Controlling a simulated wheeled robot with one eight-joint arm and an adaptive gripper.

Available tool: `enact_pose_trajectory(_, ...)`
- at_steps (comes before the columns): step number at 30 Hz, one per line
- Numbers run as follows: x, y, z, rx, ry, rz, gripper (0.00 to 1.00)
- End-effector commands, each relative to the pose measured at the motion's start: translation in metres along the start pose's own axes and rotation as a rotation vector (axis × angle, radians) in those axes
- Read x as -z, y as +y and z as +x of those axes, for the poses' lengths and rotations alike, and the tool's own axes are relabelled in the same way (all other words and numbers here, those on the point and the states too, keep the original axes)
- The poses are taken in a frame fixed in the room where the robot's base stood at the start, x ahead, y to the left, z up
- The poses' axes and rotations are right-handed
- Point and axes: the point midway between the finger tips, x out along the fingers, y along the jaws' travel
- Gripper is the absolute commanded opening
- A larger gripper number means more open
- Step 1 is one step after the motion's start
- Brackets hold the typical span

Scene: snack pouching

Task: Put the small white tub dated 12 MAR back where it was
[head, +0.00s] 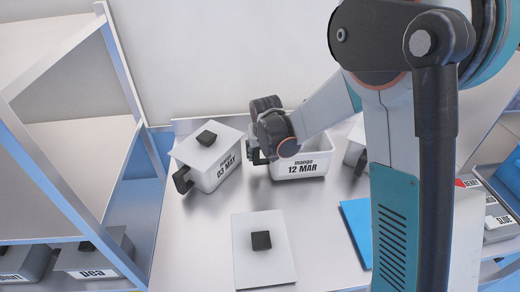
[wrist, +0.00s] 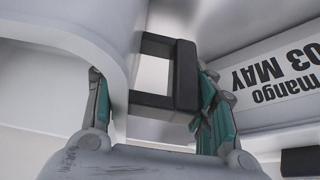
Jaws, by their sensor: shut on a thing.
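The small white tub marked "mango 12 MAR" (head: 322,172) is at the middle of the steel worktop in the head view, upright and without a lid. In the wrist view its pale wall and rim (wrist: 75,25) fill the upper left. My gripper (head: 257,153) is at the tub's left side, shut on its black handle. In the wrist view the square handle (wrist: 185,75) shows between the teal-padded fingers (wrist: 155,112). I cannot tell whether the tub touches the worktop.
A lidded tub marked "03 MAY" (head: 213,178) stands close to the left. A loose grey lid with a black knob (head: 279,270) lies in front. Another tub (head: 353,152) is partly behind my arm. A blue mat (head: 356,222) lies right, a shelf frame (head: 70,195) stands left.

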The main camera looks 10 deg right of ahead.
Motion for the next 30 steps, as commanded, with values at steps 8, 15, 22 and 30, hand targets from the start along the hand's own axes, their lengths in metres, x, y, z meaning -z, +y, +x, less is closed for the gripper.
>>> enact_pose_trajectory(8, 0.023, 0.0, 0.013, -0.001, 0.0, 0.0, 0.0)
enact_pose_trajectory(15, 0.032, 0.0, 0.029, 0.0, 0.0, 0.0, 0.0)
enact_pose_trajectory(22, 0.032, 0.0, 0.028, 0.0, 0.0, 0.0, 0.0)
enact_pose_trajectory(30, 0.031, 0.0, 0.029, 0.0, 0.0, 0.0, 0.59)
